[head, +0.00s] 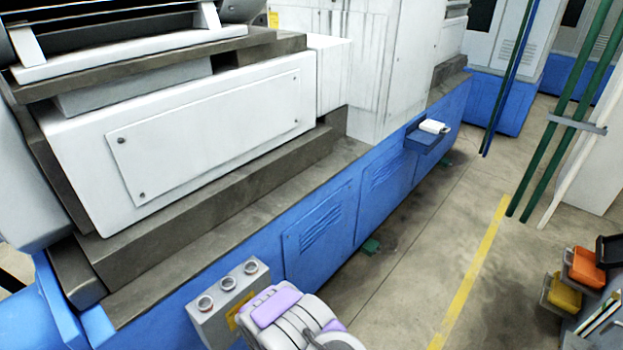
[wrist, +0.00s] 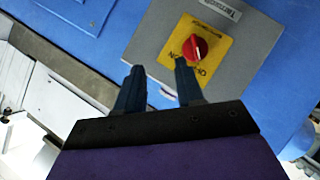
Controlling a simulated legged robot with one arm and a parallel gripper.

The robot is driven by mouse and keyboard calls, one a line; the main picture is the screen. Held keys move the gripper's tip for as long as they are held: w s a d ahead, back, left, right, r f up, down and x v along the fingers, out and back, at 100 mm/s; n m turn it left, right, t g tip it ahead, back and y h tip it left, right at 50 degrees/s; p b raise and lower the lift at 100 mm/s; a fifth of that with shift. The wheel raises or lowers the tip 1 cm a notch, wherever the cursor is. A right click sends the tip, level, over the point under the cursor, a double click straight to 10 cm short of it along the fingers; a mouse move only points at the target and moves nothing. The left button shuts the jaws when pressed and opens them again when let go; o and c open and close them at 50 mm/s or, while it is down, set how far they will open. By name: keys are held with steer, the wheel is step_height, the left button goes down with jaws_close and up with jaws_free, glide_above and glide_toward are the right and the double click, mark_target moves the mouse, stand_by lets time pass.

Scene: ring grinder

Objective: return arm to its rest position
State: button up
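In the wrist view my gripper (wrist: 157,76) has its two dark fingers apart with nothing between them. A red rotary knob (wrist: 195,47) on a yellow plate (wrist: 205,70) shows just past the right fingertip; I cannot tell whether they touch. The plate is on a grey panel (wrist: 240,48) against a blue wall. In the head view my white and purple arm is at the bottom centre, beside the grey control box (head: 213,322). My fingers and the red knob are hidden there.
The grinder's blue base (head: 325,225) runs diagonally along the left and middle. A small blue shelf (head: 428,140) juts from it. Green poles (head: 560,110) stand at upper right, and coloured bins (head: 585,268) at lower right. The floor (head: 405,265) between is mostly clear, with a yellow line.

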steer(key=w+d+r+m+g+h, duration=0.25)
steer(key=w+d+r+m, duration=0.2)
steer(key=d+r, duration=0.35)
steer(key=s+d+r+m+g+h, duration=0.1)
steer(key=s+d+r+m+g, duration=0.15)
steer(key=r, duration=0.35)
steer(key=s+d+r+m+g+h, duration=0.1)
steer(key=d+r+h, duration=0.1)
steer(key=d+r, duration=0.35)
steer(key=s+d+r+m+g, duration=0.2)
steer(key=s+r, duration=0.5)
steer(key=s, duration=0.4)
steer(key=s+d+r+m+g, duration=0.2)
steer(key=s+r, duration=0.5)
steer(key=s, duration=0.5)
steer(key=s+d+r+m+g, duration=0.1)
steer(key=s+d+r+g, duration=0.2)
steer(key=s+d+r, duration=0.2)
steer(key=s+r, duration=0.3)
steer(key=s, duration=0.4)
steer(key=shift+m+g, duration=0.3)
steer(key=shift+m, duration=0.1)
